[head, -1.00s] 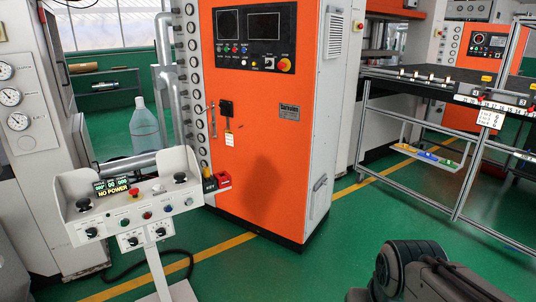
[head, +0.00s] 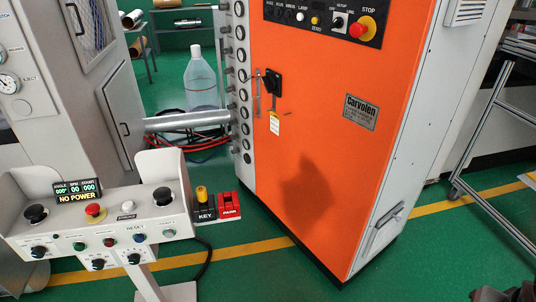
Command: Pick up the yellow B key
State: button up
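A yellow key-like piece (head: 201,193) stands upright in a black holder marked KEY (head: 206,214) at the right end of the white control console (head: 112,222). No letter B can be read on it at this size. A red holder marked PARK (head: 229,206) sits beside the black one, to its right. My gripper is not in view. Only a small dark bit, likely of my arm, shows at the bottom right edge, far to the right of the key.
A tall orange cabinet (head: 320,130) stands behind and right of the holders. A clear bottle (head: 200,80) and a grey pipe (head: 187,120) are behind. Green floor (head: 255,275) is open right of the console.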

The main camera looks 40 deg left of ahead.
aim_at(201, 190)
jog(key=u, duration=0.45)
jog(key=i, duration=1.25)
jog(key=u, duration=1.8)
jog(key=i, duration=0.75)
jog(key=u, duration=0.65)
